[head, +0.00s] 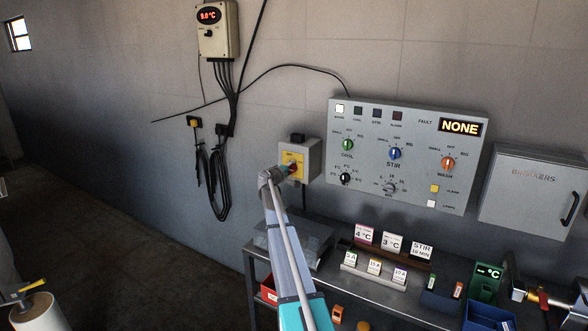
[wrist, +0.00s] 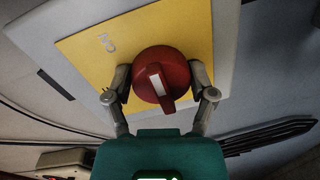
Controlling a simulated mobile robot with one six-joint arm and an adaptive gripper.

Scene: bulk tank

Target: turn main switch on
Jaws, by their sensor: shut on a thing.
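The main switch is a red rotary knob (wrist: 161,77) with a pale mark on its grip bar, on a yellow plate (wrist: 198,22) in the wrist view. My gripper (wrist: 163,91) has one finger on each side of the knob and is shut on it. In the head view the grey switch box (head: 314,160) with its yellow plate is on the wall, left of the control panel. My gripper (head: 290,172) reaches the front of the box there and hides much of the knob. The lettering on the yellow plate is only partly readable.
The control panel (head: 375,115) has several knobs and a display reading NONE. A breaker cabinet (head: 528,200) hangs to its right. A metal bench (head: 390,283) with cards and small bins stands below. Cables (head: 219,180) hang on the wall to the left.

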